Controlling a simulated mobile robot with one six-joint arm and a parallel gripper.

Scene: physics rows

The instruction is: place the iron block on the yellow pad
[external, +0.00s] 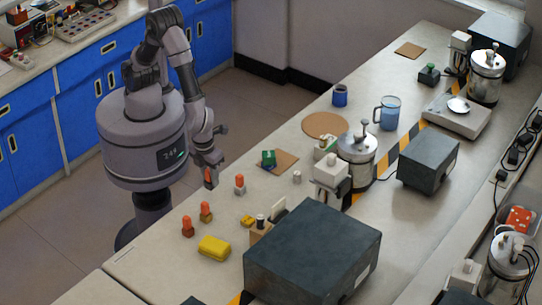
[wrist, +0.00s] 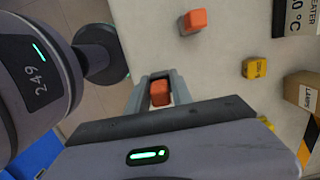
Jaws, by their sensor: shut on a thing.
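My gripper (external: 208,180) is over the left edge of the bench in the external view. It is shut on an orange-red-topped piece (wrist: 160,92), seen between its fingers in the wrist view. I cannot tell whether this piece is the iron block, as only its coloured top shows clearly. A yellow slab (external: 214,248) lies on the bench in front of the gripper, near the bench's left edge. A small yellow piece (external: 247,221) lies right of it and also shows in the wrist view (wrist: 255,67). I cannot tell for certain which is the yellow pad.
Similar orange-topped pieces stand on the bench at the front (external: 187,227), behind it (external: 205,212) and right of my gripper (external: 239,184). A cardboard lamps box (wrist: 301,92) and a large dark box (external: 312,255) stand to the right. A green piece (external: 268,158) is on a brown mat.

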